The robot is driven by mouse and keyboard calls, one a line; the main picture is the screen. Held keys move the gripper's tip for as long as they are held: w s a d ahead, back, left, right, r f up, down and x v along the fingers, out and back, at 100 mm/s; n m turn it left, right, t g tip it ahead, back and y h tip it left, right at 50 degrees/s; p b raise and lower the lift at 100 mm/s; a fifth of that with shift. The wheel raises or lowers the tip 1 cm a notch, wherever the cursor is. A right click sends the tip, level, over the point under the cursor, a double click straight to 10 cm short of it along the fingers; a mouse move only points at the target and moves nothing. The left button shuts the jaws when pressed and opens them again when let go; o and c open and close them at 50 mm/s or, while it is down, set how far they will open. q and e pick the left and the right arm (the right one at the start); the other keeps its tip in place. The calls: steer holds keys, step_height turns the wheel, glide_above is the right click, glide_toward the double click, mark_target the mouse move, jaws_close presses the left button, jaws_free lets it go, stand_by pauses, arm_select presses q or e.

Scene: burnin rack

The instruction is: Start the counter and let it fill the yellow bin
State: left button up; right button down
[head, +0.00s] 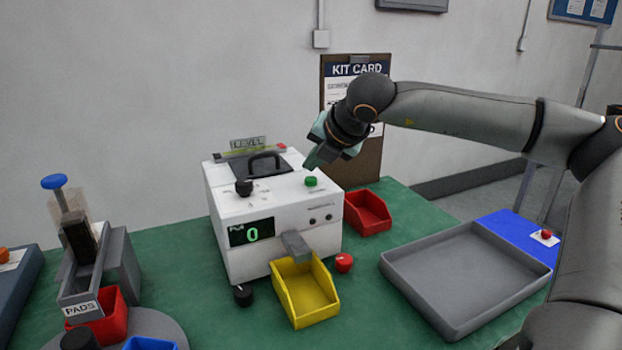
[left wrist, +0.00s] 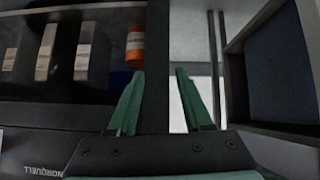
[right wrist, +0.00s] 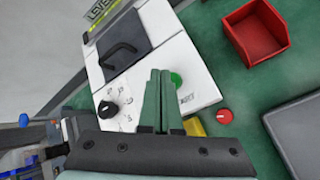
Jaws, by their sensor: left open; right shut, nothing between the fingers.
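The white counter machine (head: 275,215) stands on the green table, its display (head: 252,232) reading 0. A green button (head: 311,181) sits on its top right and also shows in the right wrist view (right wrist: 176,79). A black knob (head: 244,187) is on the top left. The yellow bin (head: 304,292) stands under the machine's grey chute (head: 296,244) and looks empty. My right gripper (head: 312,165) is shut and empty, just above and beside the green button; whether it touches is unclear. My left gripper (left wrist: 157,75) is open and empty, facing shelving away from the table.
A red bin (head: 367,211) and a red knob-like button (head: 344,262) are right of the machine. A large grey tray (head: 465,270) lies further right. A pads dispenser (head: 82,270) stands at left. The kit card (head: 352,90) is behind my right arm.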

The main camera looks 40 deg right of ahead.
stand_by(0.6)
steer(key=shift+f, duration=0.1)
steer(key=shift+f+b, duration=0.35)
steer(key=shift+b, duration=0.5)
steer(key=shift+f+b, duration=0.45)
steer(key=shift+b, duration=0.25)
stand_by(0.4)
steer(key=shift+r, duration=0.1)
stand_by(0.3)
steer(key=shift+r+p, duration=0.35)
steer(key=shift+r, duration=0.45)
